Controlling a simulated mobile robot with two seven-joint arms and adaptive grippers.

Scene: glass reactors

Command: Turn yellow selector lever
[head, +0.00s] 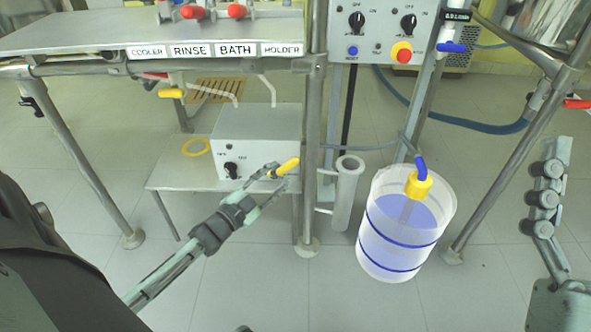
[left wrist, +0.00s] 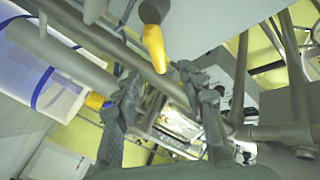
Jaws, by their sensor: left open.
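A yellow lever (head: 287,166) sticks out near the pipework beside the upright post, at low-shelf height. In the left wrist view, a yellow lever (left wrist: 154,48) on a dark hub hangs at the top, ahead of and roughly between the fingers. My left gripper (head: 274,179) reaches in from the lower left and is open. Its fingertips are close to the lever; I cannot tell whether they touch it. The two dark fingers (left wrist: 164,88) stand apart in the wrist view. Another yellow lever (head: 171,93) sits under the labelled bench.
A grey control box (head: 243,145) stands on the low shelf (head: 170,177). A clear bucket (head: 398,245) with blue liquid and a yellow cap stands right of the post (head: 313,120). A control panel (head: 380,35) hangs above. Open floor lies in front.

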